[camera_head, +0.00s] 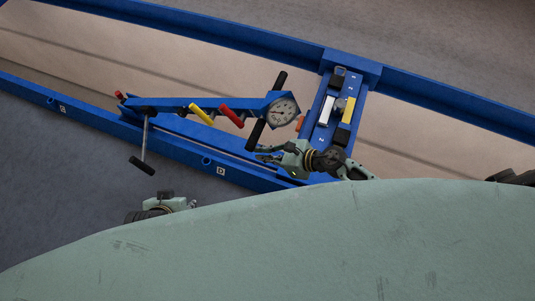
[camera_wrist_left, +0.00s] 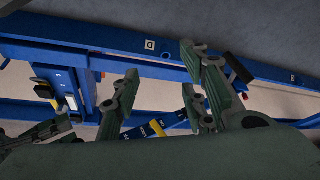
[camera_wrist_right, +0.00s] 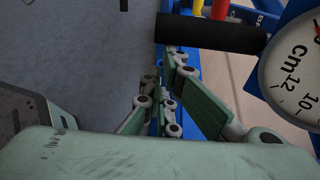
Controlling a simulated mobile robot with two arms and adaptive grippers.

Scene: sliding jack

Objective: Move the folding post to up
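The folding post (camera_head: 175,104) is a blue bar with yellow and red handles, lying low along the near blue rail in the head view. A round dial gauge (camera_head: 281,112) and a black crossbar (camera_head: 257,134) are at its right end. The gauge (camera_wrist_right: 296,75) and crossbar (camera_wrist_right: 210,32) also show in the right wrist view. My right gripper (camera_head: 262,154) is partly open and empty, just below the crossbar's near end, apparently not touching.
A blue cross block (camera_head: 319,140) with black, white and yellow switches spans the rails to the right. A crank handle (camera_head: 143,160) sticks out toward me at the left. Grey floor (camera_head: 60,190) is free at the lower left.

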